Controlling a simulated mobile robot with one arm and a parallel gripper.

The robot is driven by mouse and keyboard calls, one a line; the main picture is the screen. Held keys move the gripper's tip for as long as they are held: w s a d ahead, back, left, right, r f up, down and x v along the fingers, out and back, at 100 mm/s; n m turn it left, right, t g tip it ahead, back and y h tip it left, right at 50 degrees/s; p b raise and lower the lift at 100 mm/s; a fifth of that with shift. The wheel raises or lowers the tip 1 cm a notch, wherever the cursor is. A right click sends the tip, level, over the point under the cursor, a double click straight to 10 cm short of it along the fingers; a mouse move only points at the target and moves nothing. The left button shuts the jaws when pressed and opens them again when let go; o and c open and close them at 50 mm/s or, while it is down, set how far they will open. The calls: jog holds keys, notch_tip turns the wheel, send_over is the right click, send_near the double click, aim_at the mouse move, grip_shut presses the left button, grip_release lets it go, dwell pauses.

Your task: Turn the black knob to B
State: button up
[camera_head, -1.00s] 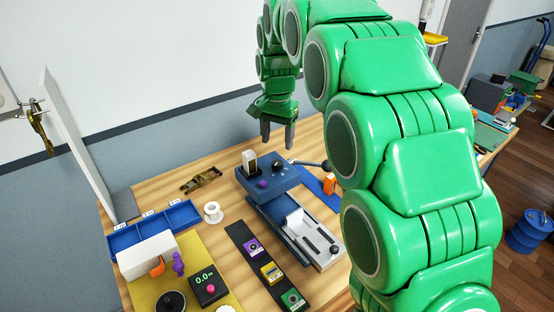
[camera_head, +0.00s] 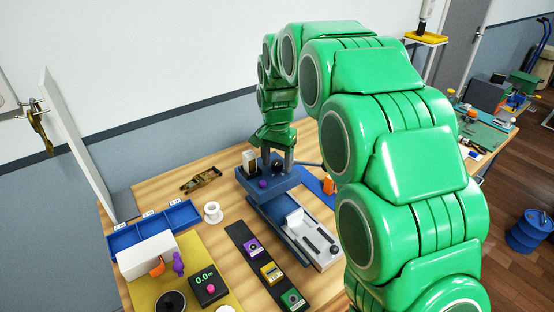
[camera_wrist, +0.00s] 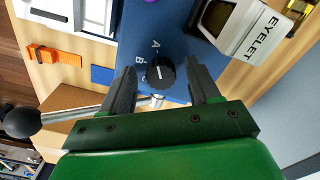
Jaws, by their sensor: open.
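The black knob (camera_wrist: 160,73) sits on the blue face of the machine (camera_head: 256,186). In the wrist view it has a white pointer line, with letters A and B and a partly hidden third mark around it. The line lies roughly along the knob's long direction in the picture; I cannot tell for sure which letter it marks. My gripper (camera_wrist: 163,84) is open, with one finger on each side of the knob and a gap to each. In the head view my gripper (camera_head: 277,166) is down at the machine's top and partly hides the knob.
A lever with a black ball (camera_wrist: 22,121) sticks out beside the knob. A white block marked EYELET (camera_wrist: 245,25) stands on the other side. An orange part (camera_wrist: 55,56) lies near the lever.

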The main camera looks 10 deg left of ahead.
jog(key=c, duration=1)
jog(key=shift+c, duration=0.2)
jog(key=shift+n, duration=0.4)
jog(key=n, duration=1.1)
jog(key=shift+w, duration=0.1)
jog(key=shift+r, duration=0.1)
jog(key=o, duration=1)
